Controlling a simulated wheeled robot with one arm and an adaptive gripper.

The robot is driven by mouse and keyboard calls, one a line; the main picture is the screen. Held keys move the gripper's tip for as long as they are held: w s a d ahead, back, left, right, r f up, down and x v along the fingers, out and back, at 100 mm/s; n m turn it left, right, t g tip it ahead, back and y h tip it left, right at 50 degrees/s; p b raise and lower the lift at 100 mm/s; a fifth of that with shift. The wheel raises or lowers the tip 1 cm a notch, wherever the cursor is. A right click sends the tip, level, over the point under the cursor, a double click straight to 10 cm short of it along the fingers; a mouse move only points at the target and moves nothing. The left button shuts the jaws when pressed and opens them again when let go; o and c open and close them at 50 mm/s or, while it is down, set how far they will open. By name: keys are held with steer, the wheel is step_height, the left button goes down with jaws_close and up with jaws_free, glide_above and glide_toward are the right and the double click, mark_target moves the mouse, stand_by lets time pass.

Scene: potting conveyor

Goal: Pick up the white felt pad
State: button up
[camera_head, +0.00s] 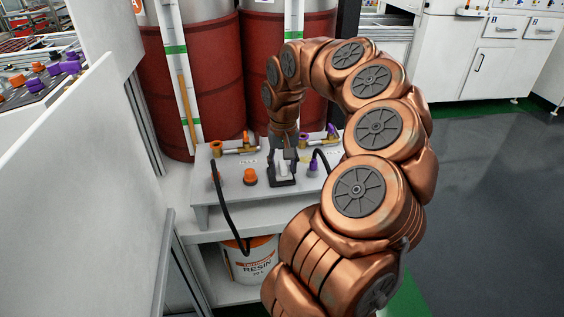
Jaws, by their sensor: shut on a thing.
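The white felt pad (283,171) is a small pale shape in a dark holder (284,183) on the grey bench top. My gripper (283,164) points down over the holder, with its dark fingers around the pad. It is shut on the pad, which is still low at the holder. The fingers hide part of the pad, and I cannot tell whether it touches the holder's floor.
An orange knob (249,177) stands left of the holder. Black hoses (227,217) run from orange and purple fittings on both sides. Red drums (203,95) stand close behind. A resin bucket (251,262) sits on the shelf below. A white panel (75,190) borders the left.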

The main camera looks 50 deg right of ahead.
steer(key=s+a+r+b, duration=0.1)
steer(key=s+a, duration=0.6)
steer(key=s, duration=0.2)
steer(key=shift+s+a+b, duration=0.2)
steer(key=shift+s+b, duration=0.2)
steer(key=shift+r, duration=0.1)
